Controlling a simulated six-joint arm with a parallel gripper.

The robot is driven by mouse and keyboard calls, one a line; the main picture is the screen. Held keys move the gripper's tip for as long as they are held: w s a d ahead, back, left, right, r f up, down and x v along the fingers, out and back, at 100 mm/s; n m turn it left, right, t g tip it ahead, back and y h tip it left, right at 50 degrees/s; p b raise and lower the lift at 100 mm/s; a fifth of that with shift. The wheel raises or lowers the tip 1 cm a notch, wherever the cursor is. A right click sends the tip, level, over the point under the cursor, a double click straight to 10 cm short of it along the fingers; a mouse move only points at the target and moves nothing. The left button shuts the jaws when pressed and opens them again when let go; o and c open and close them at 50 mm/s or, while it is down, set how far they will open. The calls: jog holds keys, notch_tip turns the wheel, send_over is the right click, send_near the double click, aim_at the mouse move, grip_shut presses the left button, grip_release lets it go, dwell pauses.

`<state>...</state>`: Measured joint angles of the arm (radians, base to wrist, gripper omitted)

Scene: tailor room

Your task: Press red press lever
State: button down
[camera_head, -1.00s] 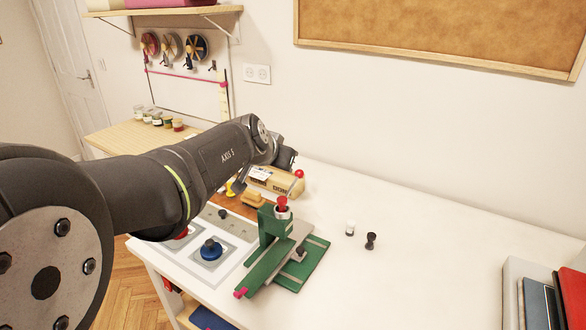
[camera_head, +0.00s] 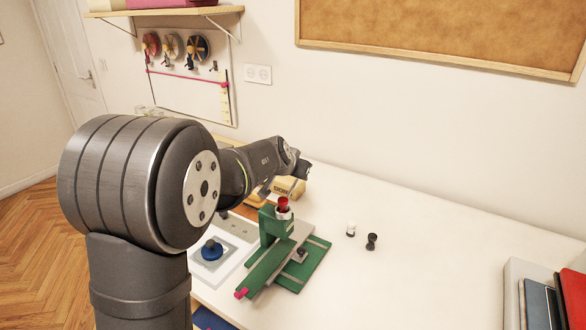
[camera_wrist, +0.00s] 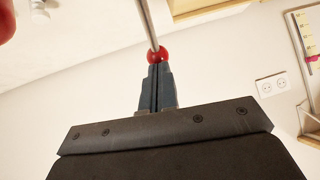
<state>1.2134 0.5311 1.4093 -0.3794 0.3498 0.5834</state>
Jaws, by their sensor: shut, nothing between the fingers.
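In the wrist view a metal rod ends in a red ball (camera_wrist: 158,54), which looks like the lever's knob. The shut, empty fingers of my gripper (camera_wrist: 157,72) point up at it; their tips overlap its lower edge, and I cannot tell whether they touch. Part of another red, round thing (camera_wrist: 5,22) shows at the upper left corner. In the head view my gripper (camera_head: 304,168) is above a wooden box (camera_head: 290,188), and no red ball shows beside that box. A green press (camera_head: 275,227) with a red top (camera_head: 283,203) stands in front on the table.
A blue-knobbed piece (camera_head: 212,250) sits on a grey plate left of the green press. A white spool (camera_head: 351,230) and a dark one (camera_head: 371,241) stand to its right. Books in a holder (camera_head: 540,302) are at the right edge. The white table (camera_head: 430,250) between is clear.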

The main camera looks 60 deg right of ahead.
jog(key=shift+d+f, duration=0.15)
jog(key=shift+d, duration=0.05)
dwell(0.3)
jog(key=shift+d+f+y, duration=0.45)
jog(key=shift+f, duration=0.25)
jog(key=shift+d+f+y, duration=0.4)
jog(key=shift+d+f, duration=0.1)
jog(key=shift+f, duration=0.2)
jog(key=shift+d+f+y, duration=0.45)
jog(key=shift+f, duration=0.25)
jog(key=d+r+v, duration=0.1)
jog(key=d+v, duration=0.1)
jog(key=v, duration=1.2)
jog(key=shift+w+r, duration=0.2)
jog(key=shift+r, duration=0.15)
jog(key=shift+d, duration=0.15)
